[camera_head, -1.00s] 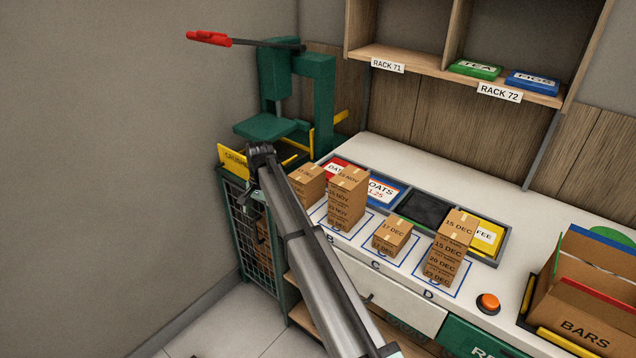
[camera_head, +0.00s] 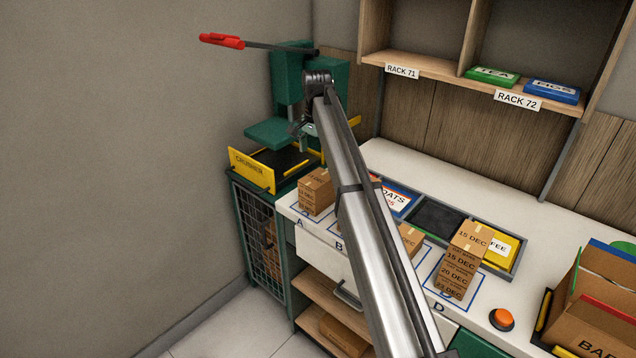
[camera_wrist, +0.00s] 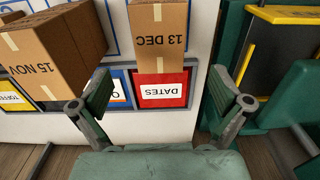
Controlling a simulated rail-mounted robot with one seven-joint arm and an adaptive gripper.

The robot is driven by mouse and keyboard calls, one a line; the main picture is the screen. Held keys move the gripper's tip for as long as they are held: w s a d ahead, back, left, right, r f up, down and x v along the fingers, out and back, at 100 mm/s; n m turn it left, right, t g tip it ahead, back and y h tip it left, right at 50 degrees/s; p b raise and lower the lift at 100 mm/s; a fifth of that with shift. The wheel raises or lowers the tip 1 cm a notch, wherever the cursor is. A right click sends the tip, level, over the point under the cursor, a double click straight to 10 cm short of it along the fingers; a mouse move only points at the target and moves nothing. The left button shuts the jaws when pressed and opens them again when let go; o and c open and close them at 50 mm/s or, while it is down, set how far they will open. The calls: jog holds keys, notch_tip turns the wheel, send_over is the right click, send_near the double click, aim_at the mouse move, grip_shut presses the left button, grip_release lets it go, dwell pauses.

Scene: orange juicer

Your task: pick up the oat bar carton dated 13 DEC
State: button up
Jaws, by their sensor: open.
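The carton printed 13 DEC (camera_wrist: 158,42) is brown with a pale tape strip and shows upside down at the top of the wrist view, partly cut off. It matches the top of the small stack (camera_head: 316,190) on pad A in the head view, where its date is too small to read. My gripper (camera_wrist: 160,88) is open and empty, its fingers spread wider than the carton and apart from it. In the head view my gripper's end is above the back of the counter, near the green press, with its fingers mostly hidden by my arm.
A taller 15 NOV stack (camera_wrist: 52,50) stands beside the carton in the wrist view; my arm hides it in the head view. The 15 DEC stack (camera_head: 462,258) is on pad D. The green press (camera_head: 285,130) with its yellow-sided crusher tray (camera_head: 252,172) stands at left.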

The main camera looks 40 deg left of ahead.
aim_at(317, 178)
notch_tip(317, 178, down, 6)
jog(key=shift+r+p, duration=0.15)
jog(key=shift+p, duration=0.5)
jog(key=shift+w+f+p, duration=0.1)
jog(key=shift+f+p, duration=1.15)
jog(key=shift+f, duration=1.4)
jog(key=c, duration=1.2)
